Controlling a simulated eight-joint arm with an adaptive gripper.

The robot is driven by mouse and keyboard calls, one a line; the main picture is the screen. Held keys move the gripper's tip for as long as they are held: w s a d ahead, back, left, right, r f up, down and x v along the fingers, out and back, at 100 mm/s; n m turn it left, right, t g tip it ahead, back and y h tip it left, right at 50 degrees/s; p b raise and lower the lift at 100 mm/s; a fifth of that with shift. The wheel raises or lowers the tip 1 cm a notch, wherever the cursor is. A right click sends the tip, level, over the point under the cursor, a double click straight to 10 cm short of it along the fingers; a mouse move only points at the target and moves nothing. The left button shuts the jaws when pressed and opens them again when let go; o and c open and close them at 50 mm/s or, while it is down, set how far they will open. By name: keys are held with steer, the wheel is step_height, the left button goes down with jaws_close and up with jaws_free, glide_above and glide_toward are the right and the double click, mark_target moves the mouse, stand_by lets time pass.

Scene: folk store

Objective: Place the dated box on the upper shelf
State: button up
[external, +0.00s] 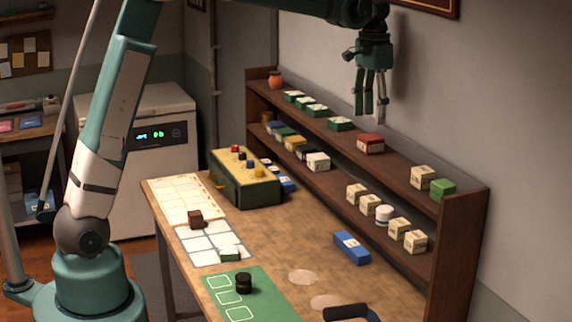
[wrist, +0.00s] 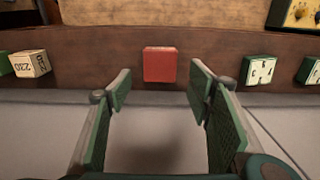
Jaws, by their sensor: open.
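My gripper (external: 370,112) is open and empty above the upper shelf (external: 397,168), near a red box (external: 370,143). In the wrist view, the red box (wrist: 160,64) sits beyond and between the open fingertips (wrist: 160,85), untouched. A cream box (external: 422,177) with dark print stands on the upper shelf beside a green box (external: 442,189); in the wrist view the cream box (wrist: 31,64) shows figures like 220. More printed cream boxes (external: 357,193) stand on the lower shelf. I cannot tell which box is the dated one.
Green boxes with white tops (external: 340,124) and an orange pot (external: 275,79) share the upper shelf. A white round container (external: 383,215) stands among the lower boxes. A blue box (external: 351,247) and a green-yellow panel box (external: 245,178) are on the workbench (external: 275,240). Bare shelf flanks the red box.

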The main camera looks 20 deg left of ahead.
mark_target(367, 136)
steer(key=shift+r, duration=1.75)
steer(key=s+a+r+n+t, duration=0.1)
steer(key=s+a, duration=0.3)
steer(key=a, duration=0.5)
steer(key=s+a+r+n+t+h, duration=0.15)
steer(key=s+a, duration=0.25)
steer(key=a, duration=0.6)
steer(key=s+a+n+t+y, duration=0.15)
steer(key=s+a, duration=0.25)
steer(key=a, duration=0.5)
steer(key=s+a+f+n+t, duration=0.1)
steer(key=s+a+f+n, duration=0.1)
steer(key=s+a+f, duration=0.4)
steer(key=s+a+f+n+t, duration=0.2)
steer(key=s+a+f, duration=0.5)
steer(key=s+a, duration=0.5)
steer(key=shift+s+n, duration=0.5)
steer(key=shift+s, duration=0.55)
